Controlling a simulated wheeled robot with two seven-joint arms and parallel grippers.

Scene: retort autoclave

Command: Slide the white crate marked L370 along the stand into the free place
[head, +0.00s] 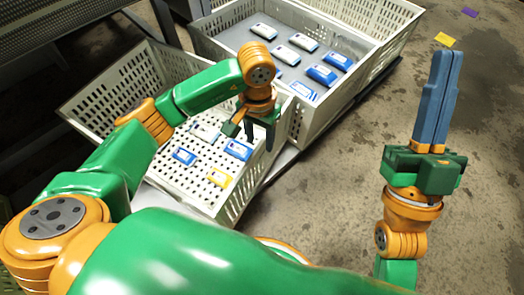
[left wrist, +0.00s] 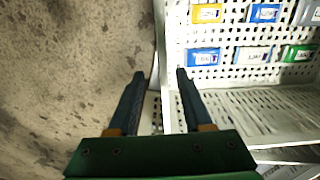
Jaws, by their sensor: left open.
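Two white perforated crates stand in a row in the head view: a near crate (head: 112,92) and a middle crate (head: 318,112). A third white crate (head: 385,18) stands behind them. No L370 mark is readable, so I cannot tell which crate bears it. My left gripper (head: 260,132) is open over the right side of the near crate. In the left wrist view its fingers (left wrist: 160,75) lie either side of a white crate wall (left wrist: 172,40); whether they touch it is unclear. My right gripper (head: 443,95) is shut and empty, away over the floor.
The crates rest on a grey stand (head: 280,162). Small blue, white and yellow packs (head: 220,177) lie in the near crate, and more packs (head: 301,42) in the middle one. Dark metal framework is at the left.

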